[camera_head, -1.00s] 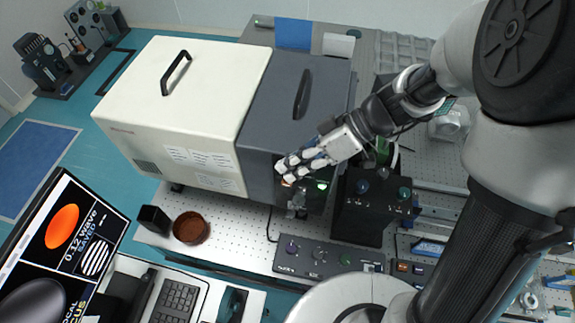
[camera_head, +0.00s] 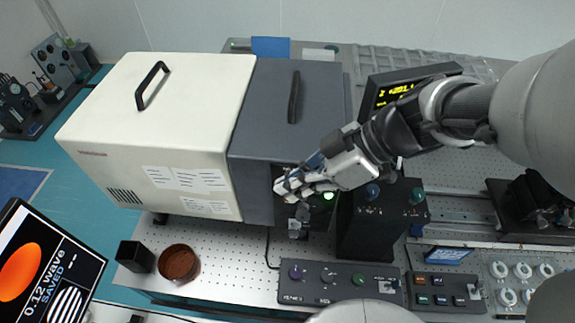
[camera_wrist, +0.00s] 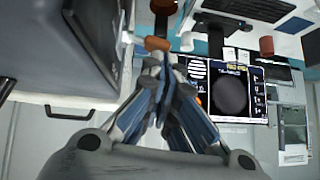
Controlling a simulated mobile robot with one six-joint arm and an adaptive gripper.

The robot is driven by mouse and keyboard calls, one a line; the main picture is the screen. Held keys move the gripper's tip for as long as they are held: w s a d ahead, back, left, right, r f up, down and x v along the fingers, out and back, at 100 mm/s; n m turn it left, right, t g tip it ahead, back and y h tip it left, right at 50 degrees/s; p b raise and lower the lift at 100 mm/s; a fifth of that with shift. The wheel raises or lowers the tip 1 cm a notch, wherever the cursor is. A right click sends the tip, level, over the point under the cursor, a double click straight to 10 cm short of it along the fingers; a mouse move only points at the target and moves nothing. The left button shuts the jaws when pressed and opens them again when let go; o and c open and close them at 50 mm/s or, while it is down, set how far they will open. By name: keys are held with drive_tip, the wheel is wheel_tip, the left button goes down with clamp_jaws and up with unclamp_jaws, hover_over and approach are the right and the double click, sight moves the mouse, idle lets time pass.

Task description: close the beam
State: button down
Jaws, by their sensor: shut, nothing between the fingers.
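The knob is not clear in the head view, where the gripper covers part of the front. I cannot read the beam's state.
A cream housing (camera_head: 150,130) adjoins on the left. A black box with knobs (camera_head: 365,225) stands close right of the gripper. A monitor (camera_head: 45,265) stands front left.

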drive_tip(key=shift+s+f+b, duration=0.25)
drive_tip(key=shift+f+b, duration=0.35)
drive_tip(key=shift+b, duration=0.1)
drive_tip(key=shift+s+d+f+b, duration=0.1)
drive_tip(key=shift+s+f+b, duration=0.15)
drive_tip(key=shift+b, duration=0.95)
drive_tip(key=shift+r, duration=0.3)
drive_tip(key=shift+w, duration=0.75)
drive_tip(key=shift+r, duration=0.1)
